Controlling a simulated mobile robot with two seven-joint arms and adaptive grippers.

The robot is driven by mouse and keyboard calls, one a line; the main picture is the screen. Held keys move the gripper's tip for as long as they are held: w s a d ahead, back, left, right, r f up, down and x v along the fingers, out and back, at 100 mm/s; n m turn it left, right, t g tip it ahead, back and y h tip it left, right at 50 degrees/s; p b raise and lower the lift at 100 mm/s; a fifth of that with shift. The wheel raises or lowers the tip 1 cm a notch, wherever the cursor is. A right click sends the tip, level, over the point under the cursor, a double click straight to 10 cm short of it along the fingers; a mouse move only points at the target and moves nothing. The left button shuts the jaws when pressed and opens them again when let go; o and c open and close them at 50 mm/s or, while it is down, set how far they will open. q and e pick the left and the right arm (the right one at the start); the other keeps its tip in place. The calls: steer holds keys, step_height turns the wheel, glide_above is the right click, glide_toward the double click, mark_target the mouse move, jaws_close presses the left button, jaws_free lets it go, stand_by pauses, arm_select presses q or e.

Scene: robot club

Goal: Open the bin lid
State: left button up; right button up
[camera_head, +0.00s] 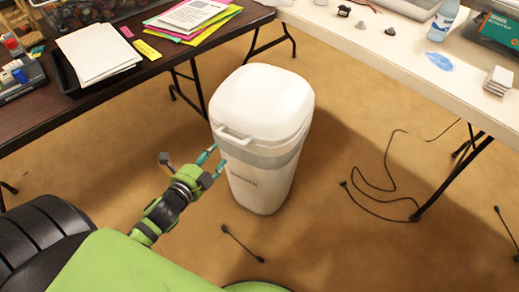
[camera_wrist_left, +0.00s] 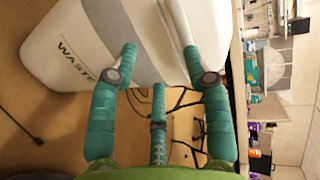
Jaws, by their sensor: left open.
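A white waste bin (camera_head: 262,180) stands upright on the floor, with a grey band below its rim. Its white lid (camera_head: 264,95) is down, and a handle tab (camera_head: 233,138) sticks out at the front left edge. My left gripper (camera_head: 214,161) is open and empty, just in front of and below the tab. In the left wrist view the open fingers (camera_wrist_left: 160,56) point at the bin (camera_wrist_left: 60,45), near the grey band and the lid edge. I cannot tell whether a finger touches it. My right gripper is in neither view.
A dark table (camera_head: 150,68) with papers and trays stands at the back left. A white table (camera_head: 400,58) with a bottle and small items stands at the right. Black cables (camera_head: 380,190) lie on the brown floor right of the bin. Floor in front is mostly clear.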

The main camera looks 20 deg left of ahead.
mark_target(228, 139)
arm_select(q)
steer(key=shift+m+t, duration=0.3)
steer(key=shift+m, duration=0.2)
steer(key=w, duration=0.5)
steer(key=w+d+b, duration=0.1)
steer(key=w, duration=0.1)
steer(key=shift+w+r, duration=0.25)
steer(key=shift+w, duration=0.1)
jaws_close()
